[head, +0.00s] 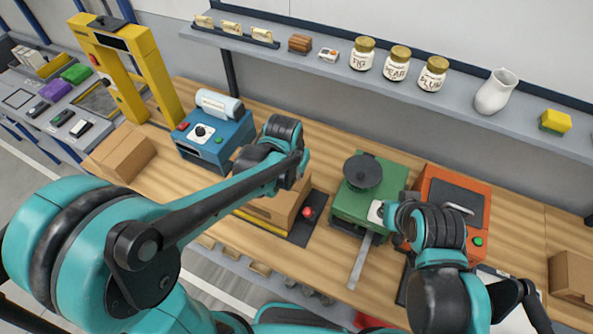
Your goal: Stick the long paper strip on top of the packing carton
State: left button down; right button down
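The packing carton (267,208) is a brown box on the bench in the middle, partly hidden by my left arm. A long pale grey strip (361,264), likely the paper strip, sticks out of the front of a green machine (350,204) with a dark reel and hangs towards the bench's front edge. My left gripper (288,181) is over the carton's far side, and its fingertips are too hidden to read. My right gripper (400,222) is beside the green machine, right of the strip, mostly hidden by its own wrist; whether it touches anything I cannot tell.
A blue machine (216,141) with a roll and a yellow frame (150,80) stand left. A red-orange machine (468,197) stands right of the green one. Other cartons sit at left (122,155) and far right (574,276). A shelf (315,52) with jars runs behind.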

aim_at(298, 190)
pick_arm(q)
jog(key=shift+f+b, duration=2.6)
jog(key=shift+f, duration=0.9)
jog(key=c, duration=1.6)
grip_release()
jog(key=shift+c, duration=0.2)
jog(key=v, duration=1.2)
jog(key=s+a+f+n+t+y+b, duration=0.1)
jog(key=s+a+f+n+t+b, duration=0.3)
jog(key=s+a+f+b, duration=0.6)
notch_tip(298, 190, down, 3)
jog(key=shift+a+f+b, duration=0.2)
jog(key=shift+a+b, duration=0.7)
jog(key=shift+a, duration=0.1)
